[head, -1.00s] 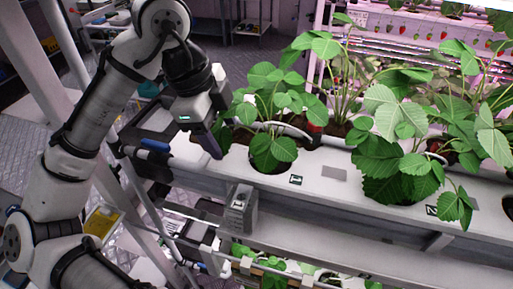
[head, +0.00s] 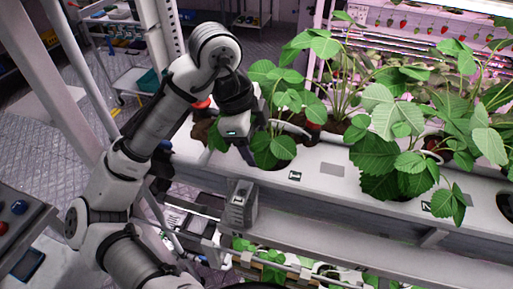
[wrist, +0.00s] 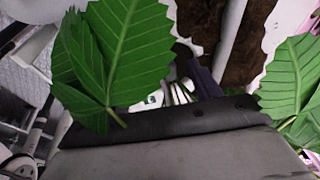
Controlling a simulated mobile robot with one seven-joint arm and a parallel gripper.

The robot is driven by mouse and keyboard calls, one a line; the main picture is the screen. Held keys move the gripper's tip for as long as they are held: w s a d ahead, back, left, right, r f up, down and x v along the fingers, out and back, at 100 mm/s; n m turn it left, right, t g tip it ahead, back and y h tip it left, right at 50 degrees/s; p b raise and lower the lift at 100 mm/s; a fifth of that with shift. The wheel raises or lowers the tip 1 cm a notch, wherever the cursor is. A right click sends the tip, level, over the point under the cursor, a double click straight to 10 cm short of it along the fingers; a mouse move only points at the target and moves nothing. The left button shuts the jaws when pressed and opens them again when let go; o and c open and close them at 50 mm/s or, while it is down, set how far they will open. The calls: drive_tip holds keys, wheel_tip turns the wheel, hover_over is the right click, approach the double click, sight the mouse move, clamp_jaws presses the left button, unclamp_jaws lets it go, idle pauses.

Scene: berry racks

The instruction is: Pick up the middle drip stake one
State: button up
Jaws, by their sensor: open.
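My gripper (head: 247,155) is open at the left end of the white planting trough (head: 335,185). It is beside the leaves of the leftmost strawberry plant (head: 284,147), which partly cover it. In the wrist view, large green leaves (wrist: 130,45) stand close to the camera on both sides of the gripper, with brown soil (wrist: 205,28) behind. A dark finger (wrist: 207,82) shows past the gripper body, near small white shapes that I cannot identify. I cannot make out the middle drip stake or any other stake clearly in either view.
More leafy plants (head: 395,160) fill the trough to the right. A grey box (head: 238,205) is on the trough's front side. A lower rail (head: 340,235) runs below, with more plants beneath. A rack with red berries (head: 420,30) stands behind.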

drive_tip(key=shift+c, duration=0.2)
drive_tip(key=c, duration=1)
drive_tip(key=shift+r, duration=0.15)
drive_tip(key=shift+c, duration=0.2)
